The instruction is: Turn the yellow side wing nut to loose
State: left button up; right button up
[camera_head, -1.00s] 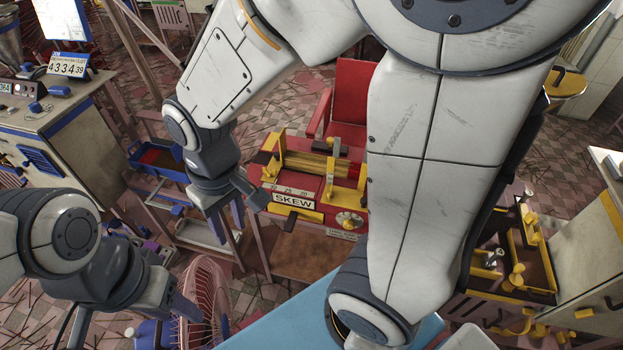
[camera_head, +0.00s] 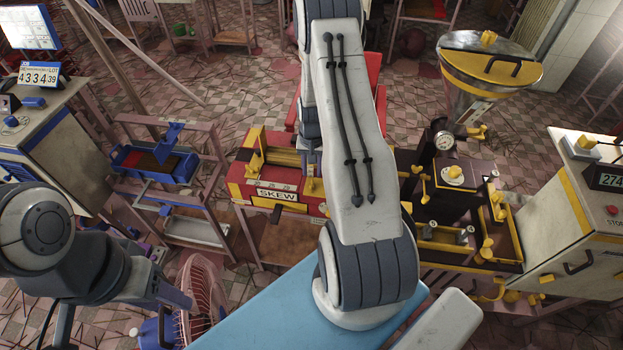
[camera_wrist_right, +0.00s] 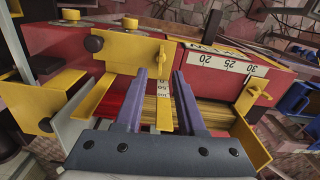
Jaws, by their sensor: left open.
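A red extruder (camera_head: 285,208) labelled SKEW, with yellow plates and a bundle of yellow sticks, stands in the middle of the head view. My left gripper (camera_head: 178,310) is open at the lower left, away from the extruder.
A dark machine with several yellow knobs and a gauge (camera_head: 444,141) stands to the right, below a funnel (camera_head: 490,65). A blue tray (camera_head: 150,165) on a stand is to the left. A pink fan (camera_head: 205,295) stands beside my left gripper.

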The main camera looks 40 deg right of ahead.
aim_at(312, 183)
jog(key=shift+f+p, duration=0.8)
jog(key=shift+f, duration=2.3)
grip_shut()
